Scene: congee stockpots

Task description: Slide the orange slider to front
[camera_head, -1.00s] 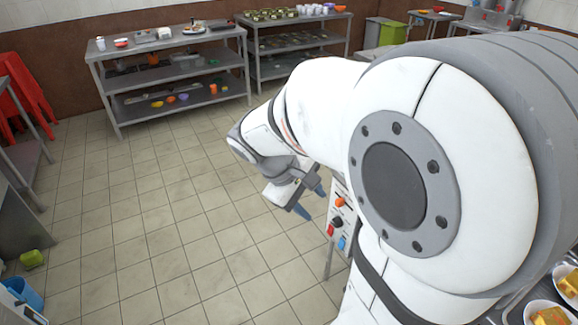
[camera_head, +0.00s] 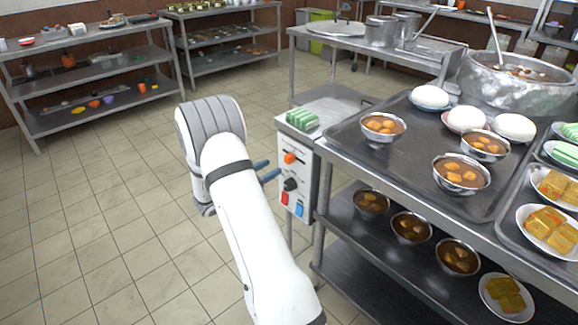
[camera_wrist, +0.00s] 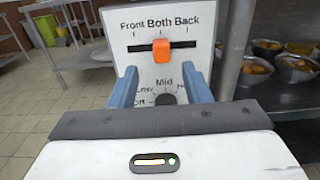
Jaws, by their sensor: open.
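The orange slider (camera_head: 289,158) sits on the white control panel (camera_head: 312,192) at the end of the metal counter. In the wrist view the orange slider (camera_wrist: 162,51) rests in a horizontal dark slot, near the "Both" mark, between "Front" at left and "Back" at right. My gripper (camera_head: 265,169) is open and points at the panel. In the wrist view its two blue fingers (camera_wrist: 160,80) are spread wide, lower than the slider and on either side of it. They do not visibly touch it.
A black knob (camera_head: 290,185) sits below the slider, partly hidden by my gripper in the wrist view. Below it are a red button (camera_head: 285,198) and a blue button (camera_head: 299,210). Bowls and plates of food crowd the counter (camera_head: 345,150). The floor at left is clear.

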